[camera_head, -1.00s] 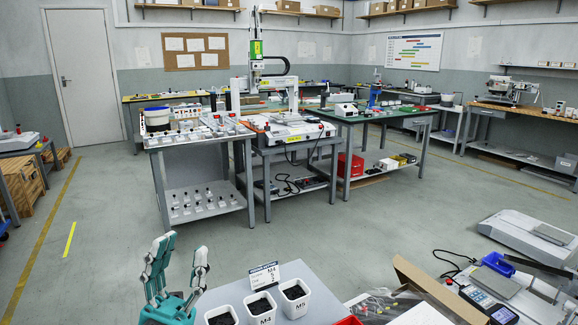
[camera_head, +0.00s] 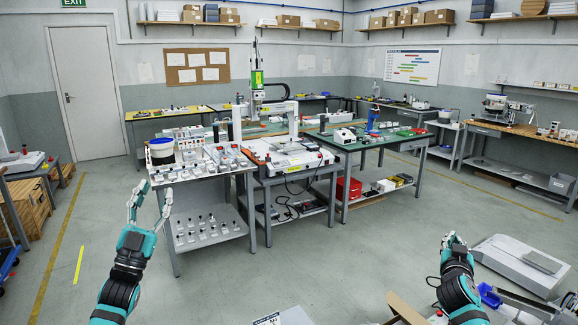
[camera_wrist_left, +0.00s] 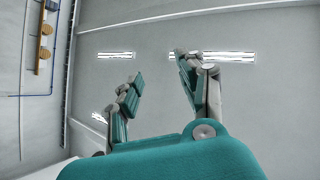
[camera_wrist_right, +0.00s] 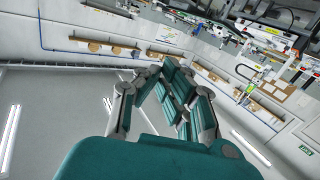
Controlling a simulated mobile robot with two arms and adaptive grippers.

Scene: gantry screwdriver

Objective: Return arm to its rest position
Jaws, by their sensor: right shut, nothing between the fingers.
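My left gripper (camera_head: 152,197) is raised at the left of the head view, fingers pointing up and spread apart, with nothing between them. In the left wrist view (camera_wrist_left: 158,66) its two teal and grey fingers stand well apart against the ceiling. My right gripper (camera_head: 455,239) is raised at the lower right of the head view, with its fingers together. In the right wrist view (camera_wrist_right: 158,72) its fingertips meet and hold nothing. Both grippers are clear of any object.
A scale (camera_head: 520,262) is at the lower right. A cardboard box (camera_head: 405,308) and a sign (camera_head: 282,317) show at the bottom edge. The grey floor (camera_head: 330,260) between is free.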

